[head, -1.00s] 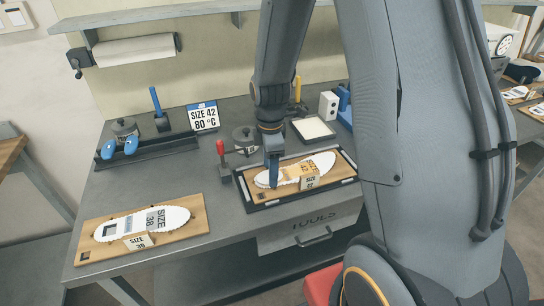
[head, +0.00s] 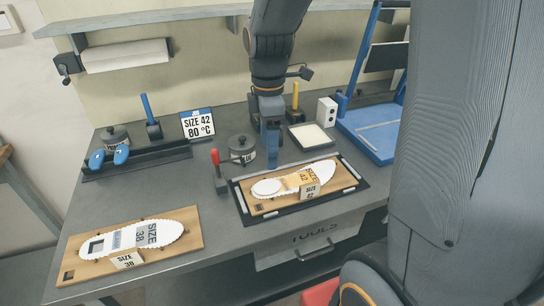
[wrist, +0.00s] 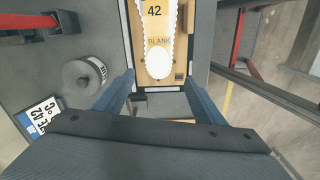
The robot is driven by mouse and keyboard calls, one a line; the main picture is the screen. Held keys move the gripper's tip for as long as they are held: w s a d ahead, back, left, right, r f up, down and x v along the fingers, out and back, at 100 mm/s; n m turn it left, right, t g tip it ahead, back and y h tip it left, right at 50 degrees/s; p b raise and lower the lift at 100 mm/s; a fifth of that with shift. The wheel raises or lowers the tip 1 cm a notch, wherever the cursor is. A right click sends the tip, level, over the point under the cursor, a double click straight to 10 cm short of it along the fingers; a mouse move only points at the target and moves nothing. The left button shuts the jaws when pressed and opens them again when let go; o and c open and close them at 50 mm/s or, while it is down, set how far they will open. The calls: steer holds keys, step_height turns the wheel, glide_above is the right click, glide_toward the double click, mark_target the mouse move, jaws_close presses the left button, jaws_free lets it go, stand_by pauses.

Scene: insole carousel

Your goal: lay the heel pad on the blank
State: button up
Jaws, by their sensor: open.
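A white insole blank marked SIZE 42 (head: 308,175) lies on a wooden board in a black-edged tray. A smooth white oval heel pad (head: 266,187) lies flat on its left, heel end; in the wrist view the pad (wrist: 159,63) shows beside the word BLANK, centred across the blank (wrist: 157,18). My gripper (head: 270,150) is raised behind the tray, above the table and clear of the pad. In the wrist view my gripper (wrist: 158,82) has its fingers wide apart with nothing between them. A small SIZE 42 block (head: 310,190) stands at the board's front edge.
A red-handled lever (head: 218,172) and a lidded pot (head: 241,149) stand left of the tray. A SIZE 38 board (head: 190,240) lies at front left. A white pad tray (head: 311,136) and blue stand (head: 370,135) are behind. Table between the boards is clear.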

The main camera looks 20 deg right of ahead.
steer(key=s+f+m+t, duration=0.1)
steer(key=s+f+m, duration=0.3)
steer(key=s+m, duration=0.5)
steer(key=shift+a+f+m, duration=0.15)
steer(key=shift+f+m, duration=0.2)
steer(key=shift+m, duration=3.05)
